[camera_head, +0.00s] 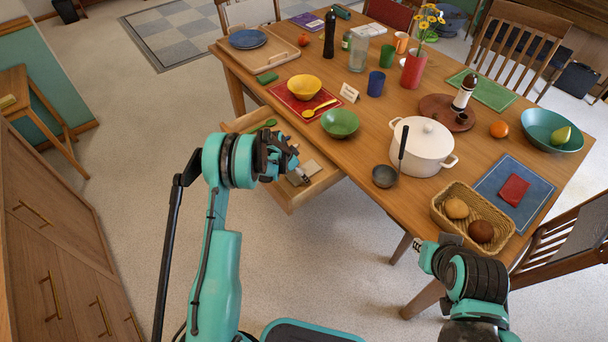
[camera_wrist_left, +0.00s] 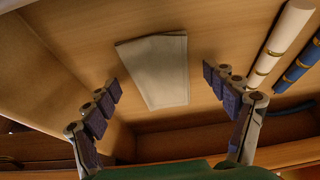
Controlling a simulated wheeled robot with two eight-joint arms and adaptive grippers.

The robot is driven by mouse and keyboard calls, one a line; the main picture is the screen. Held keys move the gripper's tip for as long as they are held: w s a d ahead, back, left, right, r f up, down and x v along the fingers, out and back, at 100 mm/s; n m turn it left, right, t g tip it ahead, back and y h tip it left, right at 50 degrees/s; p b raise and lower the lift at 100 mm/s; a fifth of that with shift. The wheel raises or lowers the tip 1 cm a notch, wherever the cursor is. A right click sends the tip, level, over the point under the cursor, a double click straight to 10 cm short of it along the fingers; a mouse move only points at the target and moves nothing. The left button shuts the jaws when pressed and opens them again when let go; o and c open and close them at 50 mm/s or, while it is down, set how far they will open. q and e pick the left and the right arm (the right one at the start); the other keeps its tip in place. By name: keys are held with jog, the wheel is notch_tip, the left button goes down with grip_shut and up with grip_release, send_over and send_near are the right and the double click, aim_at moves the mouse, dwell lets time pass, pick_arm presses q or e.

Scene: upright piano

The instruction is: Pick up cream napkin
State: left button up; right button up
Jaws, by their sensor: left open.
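The cream napkin (camera_wrist_left: 155,75) lies folded flat on the wooden floor of the open drawer. It also shows in the head view (camera_head: 312,167), partly hidden by my left gripper (camera_head: 300,176). In the left wrist view the left gripper (camera_wrist_left: 161,88) is open and empty, with one finger to each side of the napkin and apart from it. My right gripper (camera_head: 417,243) hangs near the table's front edge beside the bread basket, and its jaws are too small to read.
The drawer (camera_head: 328,183) stands out from the dining table (camera_head: 285,78). A white roll (camera_wrist_left: 286,38) and a blue roll (camera_wrist_left: 302,62) lie right of the napkin. Drawer walls stand close around the fingers. A white pot (camera_head: 424,146) and ladle (camera_head: 385,176) are near the table edge.

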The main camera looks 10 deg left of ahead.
pick_arm(q)
jog(key=shift+r, duration=0.15)
jog(key=shift+c, duration=0.3)
jog(key=c, duration=0.7)
jog(key=shift+c, duration=0.2)
